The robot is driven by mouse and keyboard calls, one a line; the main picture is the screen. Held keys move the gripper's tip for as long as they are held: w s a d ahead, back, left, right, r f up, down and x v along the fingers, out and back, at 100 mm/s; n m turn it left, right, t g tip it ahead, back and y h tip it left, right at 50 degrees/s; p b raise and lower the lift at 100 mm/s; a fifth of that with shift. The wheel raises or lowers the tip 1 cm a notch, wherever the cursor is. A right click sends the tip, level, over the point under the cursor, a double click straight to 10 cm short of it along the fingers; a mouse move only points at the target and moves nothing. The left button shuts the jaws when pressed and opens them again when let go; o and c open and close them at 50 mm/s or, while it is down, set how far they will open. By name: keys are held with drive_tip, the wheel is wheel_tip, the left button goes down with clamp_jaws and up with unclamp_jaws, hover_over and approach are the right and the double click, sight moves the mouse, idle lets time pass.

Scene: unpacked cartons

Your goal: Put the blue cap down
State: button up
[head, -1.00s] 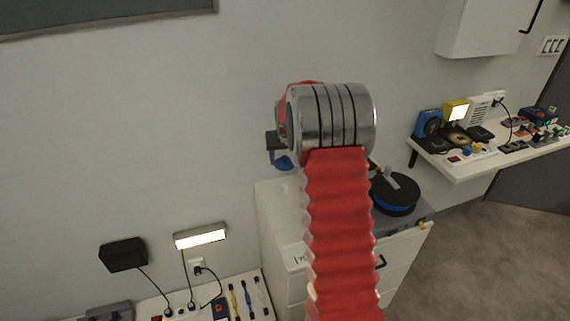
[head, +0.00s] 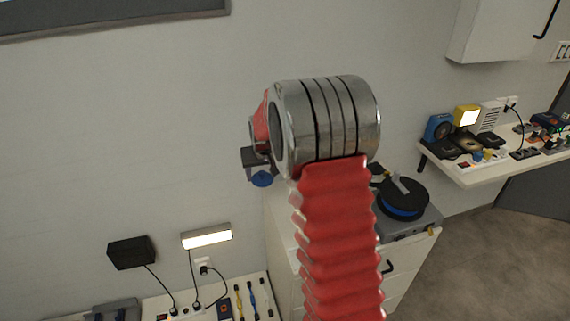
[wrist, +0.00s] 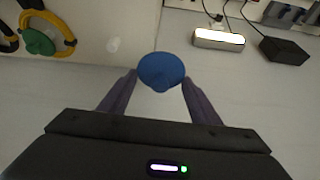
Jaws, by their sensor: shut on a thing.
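The blue cap (wrist: 160,71) is held between the two fingers of my gripper (wrist: 160,84) in the wrist view. The gripper is shut on it, and the cap is in the air. In the head view the blue cap (head: 262,180) shows just below my dark gripper (head: 256,160), left of my arm's metal joint. The gripper is in front of the wall, near the left edge of the white drawer cabinet (head: 283,225). My red arm hides much of the cabinet.
A black and blue round spool (head: 403,198) sits on a grey unit on the cabinet. A lit lamp (head: 207,236) and a black box (head: 131,252) are on the wall at lower left. A shelf (head: 475,172) with several devices is at right.

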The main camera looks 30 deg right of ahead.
drive_tip(key=s+a+n, duration=0.1)
drive_tip(key=s+a, duration=0.2)
drive_tip(key=a, duration=0.3)
drive_tip(key=s+a+n+y, duration=0.1)
drive_tip(key=s+a, duration=0.2)
drive_tip(key=a, duration=0.4)
drive_tip(key=s+a+n, duration=0.1)
drive_tip(key=s+a, duration=0.1)
drive_tip(key=a, duration=0.4)
drive_tip(key=shift+s+a+f, duration=0.15)
drive_tip(key=shift+s+a, duration=0.15)
drive_tip(key=shift+s, duration=0.1)
drive_tip(key=shift+s, duration=0.15)
